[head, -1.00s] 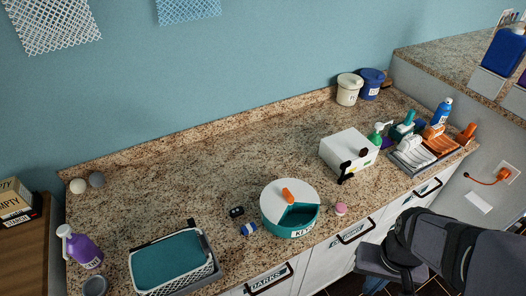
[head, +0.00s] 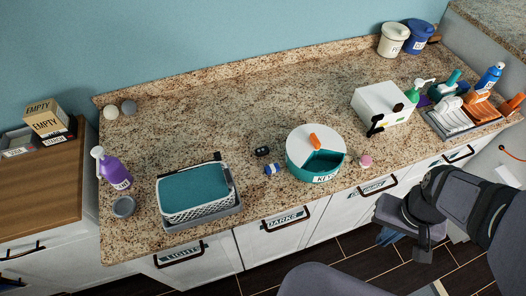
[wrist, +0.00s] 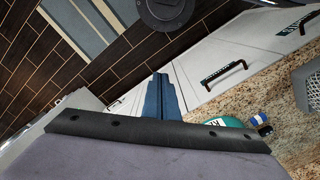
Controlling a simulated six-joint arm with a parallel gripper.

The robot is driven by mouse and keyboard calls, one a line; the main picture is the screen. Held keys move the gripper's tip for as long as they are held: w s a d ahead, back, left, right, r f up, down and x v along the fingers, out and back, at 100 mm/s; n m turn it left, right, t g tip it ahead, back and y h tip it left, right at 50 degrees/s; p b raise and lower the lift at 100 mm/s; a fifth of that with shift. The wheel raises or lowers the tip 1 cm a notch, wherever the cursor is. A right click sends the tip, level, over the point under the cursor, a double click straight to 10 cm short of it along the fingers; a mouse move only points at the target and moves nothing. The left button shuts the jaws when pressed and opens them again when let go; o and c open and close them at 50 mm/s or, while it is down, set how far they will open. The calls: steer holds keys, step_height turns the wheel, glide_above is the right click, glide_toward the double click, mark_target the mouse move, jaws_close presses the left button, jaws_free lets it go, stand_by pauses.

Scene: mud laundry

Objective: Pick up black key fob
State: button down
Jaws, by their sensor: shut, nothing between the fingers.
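The black key fob (head: 262,151) lies on the granite counter, just left of the round teal KEYS container (head: 330,172) and behind a small blue-and-white item (head: 272,169). In the wrist view a small dark shape beside the blue-and-white item (wrist: 257,120) looks like the fob (wrist: 265,130). My gripper (head: 386,237) is shut and empty, in front of the cabinets at the right, well away from the fob. Its blue fingers (wrist: 160,97) show together in the wrist view.
A white-and-teal basket (head: 197,214) stands left of the fob. A pink round item (head: 366,160) and a white box (head: 385,105) are to the right. A purple bottle (head: 114,170) stands far left. The counter behind the fob is clear.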

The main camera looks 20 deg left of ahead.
steer(key=c, duration=2.5)
jaws_free()
steer(key=o, duration=1.4)
